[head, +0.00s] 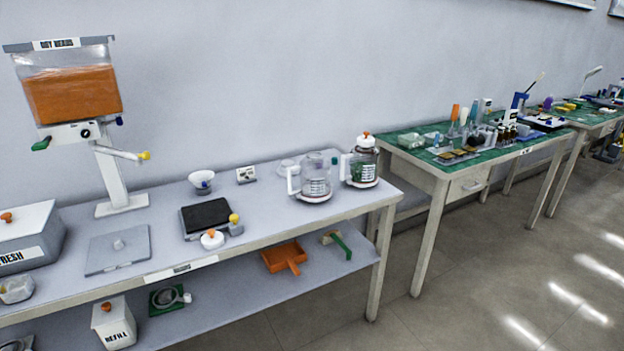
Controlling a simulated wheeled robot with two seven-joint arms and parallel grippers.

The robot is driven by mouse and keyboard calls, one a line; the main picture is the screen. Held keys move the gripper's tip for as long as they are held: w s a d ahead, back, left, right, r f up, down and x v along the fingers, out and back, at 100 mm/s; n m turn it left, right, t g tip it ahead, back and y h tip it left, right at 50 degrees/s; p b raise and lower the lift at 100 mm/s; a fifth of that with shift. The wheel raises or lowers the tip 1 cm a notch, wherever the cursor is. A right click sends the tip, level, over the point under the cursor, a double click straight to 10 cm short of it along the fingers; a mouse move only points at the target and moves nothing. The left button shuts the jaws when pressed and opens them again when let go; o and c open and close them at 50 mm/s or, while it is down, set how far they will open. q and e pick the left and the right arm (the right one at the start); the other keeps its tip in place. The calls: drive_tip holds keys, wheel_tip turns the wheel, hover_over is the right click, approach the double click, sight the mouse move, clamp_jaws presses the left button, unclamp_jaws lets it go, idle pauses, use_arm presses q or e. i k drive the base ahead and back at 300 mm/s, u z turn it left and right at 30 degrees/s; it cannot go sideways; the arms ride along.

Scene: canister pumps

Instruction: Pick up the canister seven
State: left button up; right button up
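No canister with a readable seven shows in the head view. A clear jug-like vessel (314,182) with a white handle and a label stands upright near the right end of the grey table. A white canister marked REFILL (113,323), with an orange knob, stands on the lower shelf. Neither of my grippers is in view.
A hopper of orange material (75,95) stands at the left of the table (170,250). A FRESH box (25,238), a scale (206,215) and a white bowl (201,180) are on top. An orange scoop (285,257) lies below. Open floor (450,310) is at right.

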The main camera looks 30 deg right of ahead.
sight(315, 186)
drive_tip(key=z, duration=1.15)
